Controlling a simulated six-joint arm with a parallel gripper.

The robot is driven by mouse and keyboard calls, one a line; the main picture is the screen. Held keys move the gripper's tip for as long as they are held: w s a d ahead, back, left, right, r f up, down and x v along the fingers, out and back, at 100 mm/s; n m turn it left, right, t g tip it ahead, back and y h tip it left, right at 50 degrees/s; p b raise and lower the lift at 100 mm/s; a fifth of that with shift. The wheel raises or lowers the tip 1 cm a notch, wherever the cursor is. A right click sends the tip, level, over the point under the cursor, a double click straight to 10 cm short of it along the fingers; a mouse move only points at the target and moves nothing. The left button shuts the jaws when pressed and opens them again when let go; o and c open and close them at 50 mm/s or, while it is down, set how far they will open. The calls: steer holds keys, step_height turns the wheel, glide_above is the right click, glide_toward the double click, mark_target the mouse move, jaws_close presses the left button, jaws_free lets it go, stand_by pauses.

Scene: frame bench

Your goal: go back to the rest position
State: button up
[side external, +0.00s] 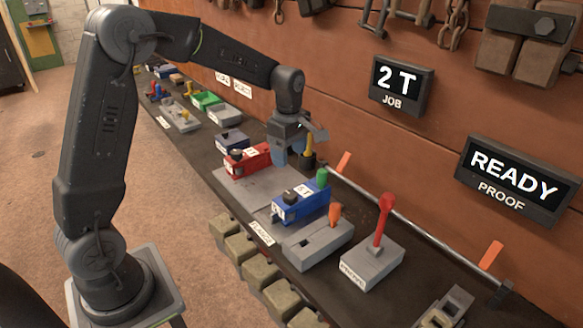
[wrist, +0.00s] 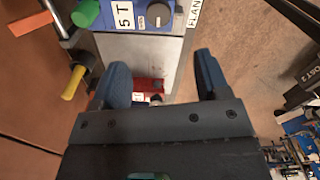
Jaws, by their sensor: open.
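My gripper (side external: 292,158) hangs at the end of my bent arm, pointing down over the far part of the bench, by the red block (side external: 240,163) and the black-and-yellow handle (side external: 309,150). In the wrist view my gripper (wrist: 163,82) has its two blue fingers spread wide, with nothing held between them. The red block (wrist: 150,88) shows below, in the gap between the fingers. The blue block (wrist: 135,17), with a "5 T" label, lies beyond the fingertips. No marker of a rest position shows.
A red lever (side external: 382,222) stands upright on a grey box.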

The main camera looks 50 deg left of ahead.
steer(key=s+d+r+m+t, duration=0.1)
steer(key=s+d+r+m, duration=0.2)
steer(key=s+m, duration=0.4)
steer(key=s+d+r+m+t, duration=0.2)
steer(key=s+d+r+m, duration=0.1)
steer(key=s+m, duration=0.4)
steer(key=s+d+r+m+t, duration=0.2)
steer(key=s+d+r+m, duration=0.1)
steer(key=s+m, duration=0.4)
steer(key=shift+s+d+r, duration=0.25)
steer(key=shift+s+d, duration=0.1)
steer(key=shift+s, duration=0.9)
